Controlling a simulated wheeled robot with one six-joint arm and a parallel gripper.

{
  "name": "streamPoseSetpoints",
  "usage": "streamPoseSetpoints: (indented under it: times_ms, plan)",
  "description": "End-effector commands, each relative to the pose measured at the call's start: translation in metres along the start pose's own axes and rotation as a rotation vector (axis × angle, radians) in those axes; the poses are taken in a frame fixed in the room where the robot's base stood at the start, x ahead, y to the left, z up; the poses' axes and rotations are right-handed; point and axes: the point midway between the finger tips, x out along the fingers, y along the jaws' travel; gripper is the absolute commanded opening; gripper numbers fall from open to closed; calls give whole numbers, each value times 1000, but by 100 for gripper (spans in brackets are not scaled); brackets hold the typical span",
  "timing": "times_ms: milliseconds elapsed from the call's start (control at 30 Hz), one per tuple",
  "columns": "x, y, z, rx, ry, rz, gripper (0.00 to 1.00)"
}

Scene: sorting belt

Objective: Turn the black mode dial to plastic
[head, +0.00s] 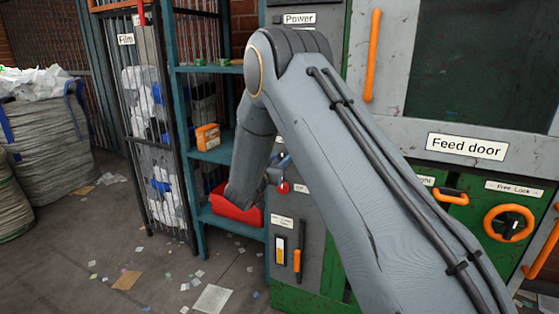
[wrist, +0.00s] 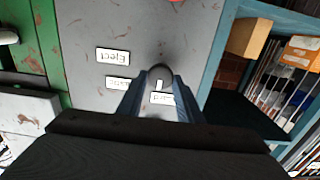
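The black mode dial (wrist: 160,74) shows in the wrist view on a grey panel, a round dark knob with a white pointer mark toward the picture's bottom. Small white labels surround it, one at upper left (wrist: 113,57), one at left (wrist: 118,83) and one just below (wrist: 162,98); their upside-down words are too small to read surely. My gripper (wrist: 159,82) has its fingers apart on either side of the dial, with narrow gaps seeming to show. Contact is unclear.
A red button (head: 283,187) is on the panel below my gripper. A blue shelf (head: 215,157) with a red bin (head: 237,207) and orange box (head: 208,137) stands close left. An orange-handled lever (head: 298,260) is lower down. Scraps litter the open floor at left.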

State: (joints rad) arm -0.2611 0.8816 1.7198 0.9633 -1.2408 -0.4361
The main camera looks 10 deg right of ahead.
Motion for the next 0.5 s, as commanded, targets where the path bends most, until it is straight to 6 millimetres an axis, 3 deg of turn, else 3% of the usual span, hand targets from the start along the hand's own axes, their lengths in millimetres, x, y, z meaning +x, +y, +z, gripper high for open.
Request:
streamPoseSetpoints:
  times_ms: [500]
  plan:
    - [0,0,0,104,1,0,10]
